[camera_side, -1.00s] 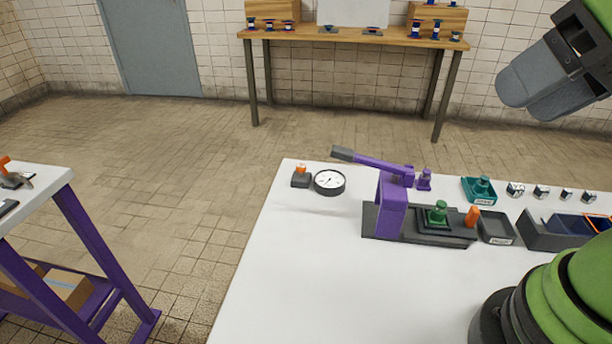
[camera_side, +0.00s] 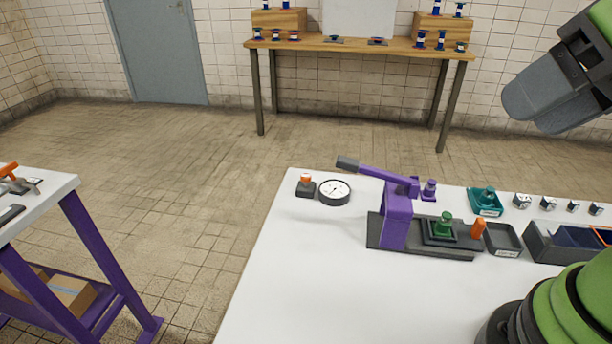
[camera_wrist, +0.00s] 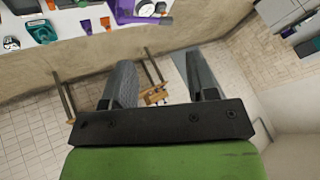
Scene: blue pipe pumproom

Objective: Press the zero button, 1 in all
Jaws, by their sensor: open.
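A small orange button on a dark square base (camera_side: 306,186) stands at the far left corner of the white table, just left of a round white dial gauge (camera_side: 334,192) with a black rim. I see no label on the button. My gripper (camera_side: 526,112) is in the upper right of the side view, high above the table and far to the right of the button. In the wrist view its two grey fingers (camera_wrist: 160,70) are spread apart with nothing between them.
A purple lever press (camera_side: 396,220) holding a green part (camera_side: 444,225) stands right of the gauge. A teal tray (camera_side: 485,201), a dark tray (camera_side: 503,239), several small metal blocks and a divided bin (camera_side: 545,242) lie further right. The table's front left is clear.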

